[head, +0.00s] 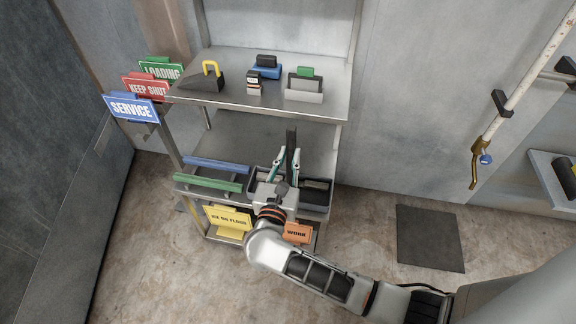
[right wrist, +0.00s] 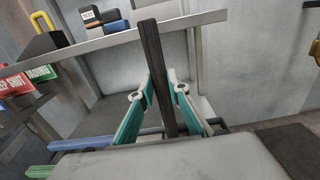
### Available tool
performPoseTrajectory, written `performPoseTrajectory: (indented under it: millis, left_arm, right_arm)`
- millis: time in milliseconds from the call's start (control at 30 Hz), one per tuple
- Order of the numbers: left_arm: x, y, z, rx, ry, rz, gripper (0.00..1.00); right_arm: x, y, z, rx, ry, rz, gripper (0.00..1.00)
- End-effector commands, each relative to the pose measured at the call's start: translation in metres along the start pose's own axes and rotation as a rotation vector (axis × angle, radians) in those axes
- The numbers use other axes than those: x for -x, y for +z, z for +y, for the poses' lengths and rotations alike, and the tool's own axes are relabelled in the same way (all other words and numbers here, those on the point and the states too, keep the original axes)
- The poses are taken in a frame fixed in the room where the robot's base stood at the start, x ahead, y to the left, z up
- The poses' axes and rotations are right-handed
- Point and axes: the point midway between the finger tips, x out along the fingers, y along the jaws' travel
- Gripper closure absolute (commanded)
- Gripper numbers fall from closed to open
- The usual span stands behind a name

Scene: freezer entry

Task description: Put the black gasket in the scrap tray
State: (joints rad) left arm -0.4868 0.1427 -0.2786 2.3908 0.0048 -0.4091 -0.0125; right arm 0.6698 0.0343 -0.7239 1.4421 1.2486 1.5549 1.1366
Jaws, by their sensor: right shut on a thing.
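The black gasket (head: 291,137) is a long, straight dark strip. My right gripper (head: 287,160) is shut on it and holds it nearly upright above the lower shelf. In the right wrist view the gasket (right wrist: 157,60) stands between the two green-padded fingers (right wrist: 160,92), its upper end rising past the upper shelf edge. A dark tray (head: 318,206) sits on the lower shelf, behind and beneath my right gripper and partly hidden by it. No label shows that it is the scrap tray. My left gripper is not in view.
Blue (head: 217,165) and green (head: 207,182) bars lie left of the tray. The upper shelf (head: 222,94) overhangs behind, holding a yellow-handled black block (head: 209,78) and other small items. Yellow (head: 228,218) and orange (head: 297,233) signs stand below. Floor at right is mostly clear.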

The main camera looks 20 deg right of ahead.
Motion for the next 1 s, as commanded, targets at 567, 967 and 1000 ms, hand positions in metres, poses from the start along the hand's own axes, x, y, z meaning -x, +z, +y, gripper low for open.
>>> performPoseTrajectory:
  millis: [567,967,1000]
  left_arm:
    - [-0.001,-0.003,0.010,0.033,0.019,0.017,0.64]
    - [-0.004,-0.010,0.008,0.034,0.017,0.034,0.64]
    - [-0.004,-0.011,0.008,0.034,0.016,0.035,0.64]
  right_arm:
    - [0.001,-0.039,-0.001,0.002,0.000,0.003,1.00]
    - [0.000,-0.040,0.000,0.002,0.000,0.001,0.67]
    - [0.000,-0.040,0.000,0.002,0.000,0.001,0.67]
